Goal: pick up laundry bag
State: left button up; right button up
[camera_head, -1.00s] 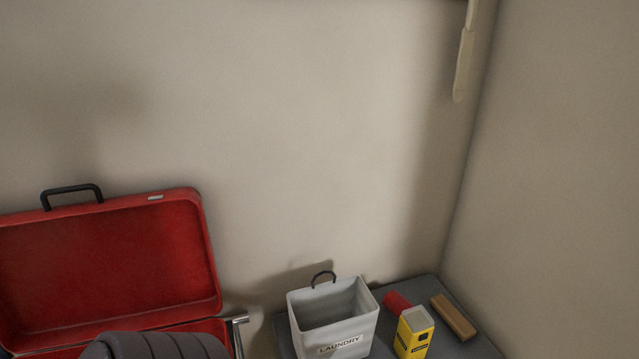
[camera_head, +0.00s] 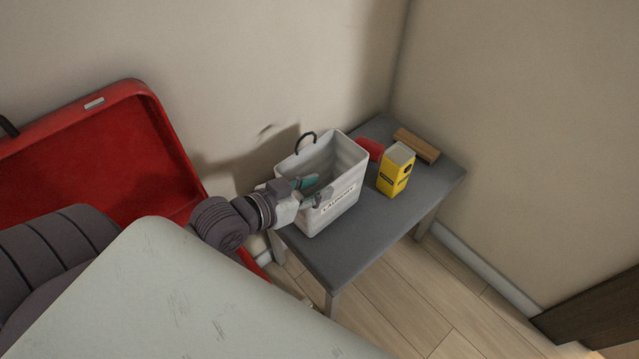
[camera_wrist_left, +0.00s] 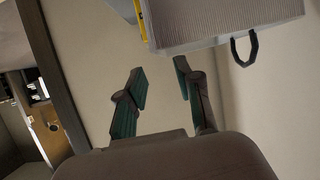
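The laundry bag (camera_head: 338,205) is a light grey, open-topped square bin with a "LAUNDRY" label. It stands upright on a small dark grey table, with a black loop handle (camera_head: 305,137) at its back rim. My left gripper (camera_head: 314,189) is at the bag's left side, overlapping its near left edge in the head view. In the left wrist view, the gripper's fingers (camera_wrist_left: 160,73) are apart with nothing between them. The bag (camera_wrist_left: 225,18) and its handle (camera_wrist_left: 243,48) lie past the fingertips at upper right there. I cannot tell whether they touch. My right gripper is out of view.
A yellow box (camera_head: 395,172), a red item (camera_head: 370,149) and a wooden block (camera_head: 416,146) sit on the table (camera_head: 365,235), right of the bag. An open red suitcase (camera_head: 105,150) is at left. Walls stand close behind and right. Wooden floor (camera_head: 400,300) shows in front.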

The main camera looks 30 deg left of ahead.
aim_at(339, 178)
pick_arm(q)
jog(key=x, duration=0.3)
jog(key=shift+w+f+b, duration=0.15)
jog(key=shift+w+b, duration=0.05)
jog(key=shift+b, duration=0.1)
jog(key=b+x, duration=0.1)
jog(key=x, duration=0.3)
jog(key=shift+w, duration=0.4)
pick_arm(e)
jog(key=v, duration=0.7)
pick_arm(q)
jog(key=shift+c, duration=0.4)
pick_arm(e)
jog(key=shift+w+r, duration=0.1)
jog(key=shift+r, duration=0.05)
pick_arm(q)
grip_shut()
